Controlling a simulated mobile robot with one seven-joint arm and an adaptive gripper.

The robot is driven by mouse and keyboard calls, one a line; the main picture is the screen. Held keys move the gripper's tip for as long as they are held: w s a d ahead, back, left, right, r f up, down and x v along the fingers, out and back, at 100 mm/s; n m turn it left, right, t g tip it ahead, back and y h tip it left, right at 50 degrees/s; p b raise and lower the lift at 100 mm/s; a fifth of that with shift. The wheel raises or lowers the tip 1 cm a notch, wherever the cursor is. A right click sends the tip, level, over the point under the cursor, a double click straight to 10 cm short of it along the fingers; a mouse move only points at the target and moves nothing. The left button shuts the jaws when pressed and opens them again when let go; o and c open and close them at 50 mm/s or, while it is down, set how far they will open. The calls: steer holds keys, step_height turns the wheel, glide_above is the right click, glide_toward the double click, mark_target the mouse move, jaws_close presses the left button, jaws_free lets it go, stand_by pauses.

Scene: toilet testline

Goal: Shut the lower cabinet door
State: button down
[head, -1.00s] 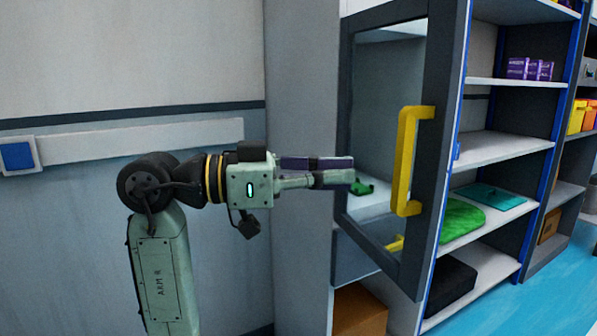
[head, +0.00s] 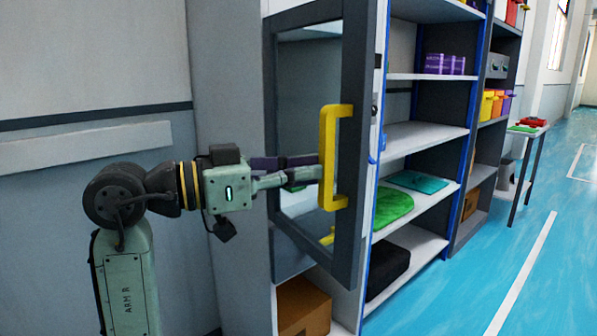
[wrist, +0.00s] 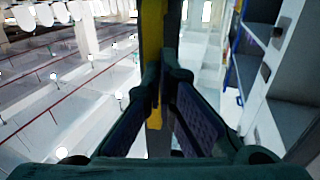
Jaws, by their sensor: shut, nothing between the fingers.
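The cabinet door (head: 353,160) is a dark grey frame with a glass pane and stands partly open, angled out from the cabinet. Its yellow handle (head: 327,135) is upright on the right side of the frame. My gripper (head: 317,168) is shut and empty, its fingertips at the left side of the handle at mid-height. I cannot tell whether they touch it. In the wrist view, the yellow handle (wrist: 152,40) runs upright just beyond the fingertips (wrist: 165,80). A second yellow piece (head: 328,238) shows low behind the glass.
A brown box (head: 304,305) sits below the door. To the right, an open shelf unit (head: 425,135) holds purple boxes (head: 445,63), a green item (head: 392,206) and a black item (head: 387,271). Blue floor (head: 470,300) is clear at the right. A wall is at the left.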

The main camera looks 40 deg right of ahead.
steer(key=w+d+n+t+y+p, duration=0.25)
steer(key=d+n+t, duration=1)
steer(key=d, duration=1.15)
steer(key=w+d+n+t+y+p, duration=0.2)
steer(key=w+d+t+y+p, duration=0.2)
steer(key=w+d, duration=0.2)
steer(key=w+d+n+t+y+p, duration=0.2)
steer(key=w+d+t+y+p, duration=0.2)
steer(key=w, duration=0.7)
steer(key=shift+w+d+t, duration=0.3)
steer(key=shift+d+t, duration=0.15)
steer(key=shift+d, duration=0.95)
steer(key=shift+r, duration=0.1)
steer(key=shift+n, duration=0.25)
